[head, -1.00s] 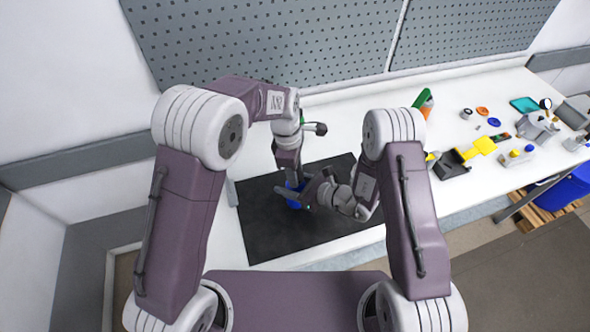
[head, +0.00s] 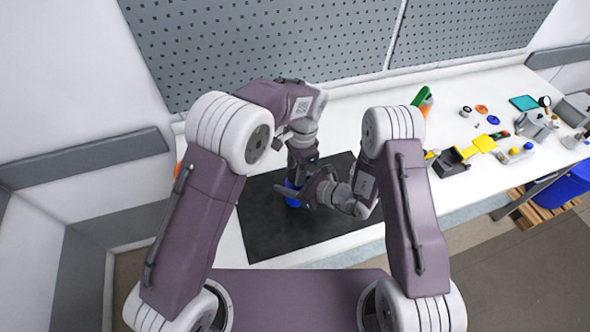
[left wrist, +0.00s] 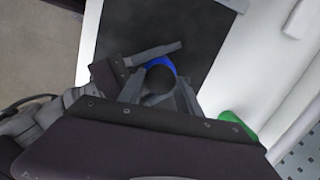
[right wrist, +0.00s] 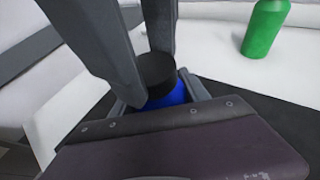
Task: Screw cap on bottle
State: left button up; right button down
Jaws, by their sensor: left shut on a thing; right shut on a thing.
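A blue bottle (head: 291,201) stands on the black mat (head: 262,222), mostly hidden by my grippers in the head view. A black round cap (right wrist: 156,74) sits at the top of the blue bottle (right wrist: 178,95) in the right wrist view. I cannot tell how tightly it is seated. My left gripper (left wrist: 159,88) comes from above, its fingers shut on the black cap (left wrist: 159,79). My right gripper (head: 309,194) comes from the right side and is shut on the bottle's body below the cap. Its fingers are partly hidden in the wrist views.
A green bottle (right wrist: 265,28) stands on the white table (head: 345,112) beyond the mat. Several small parts and a yellow-black tool (head: 455,160) lie at the right. A pegboard (head: 265,50) rises behind. The front of the mat is clear.

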pick_arm(q)
jog(key=m, duration=0.7)
jog(key=shift+s+t, duration=0.15)
jog(key=shift+t, duration=0.25)
jog(key=m, duration=0.7)
jog(key=shift+t, duration=0.4)
jog(key=m, duration=0.6)
jog(key=shift+h, duration=0.4)
jog(key=m, duration=0.5)
jog(key=shift+a+h, duration=0.1)
jog(key=shift+h, duration=0.2)
jog(key=o, duration=1.3)
jog(key=shift+r, duration=2.25)
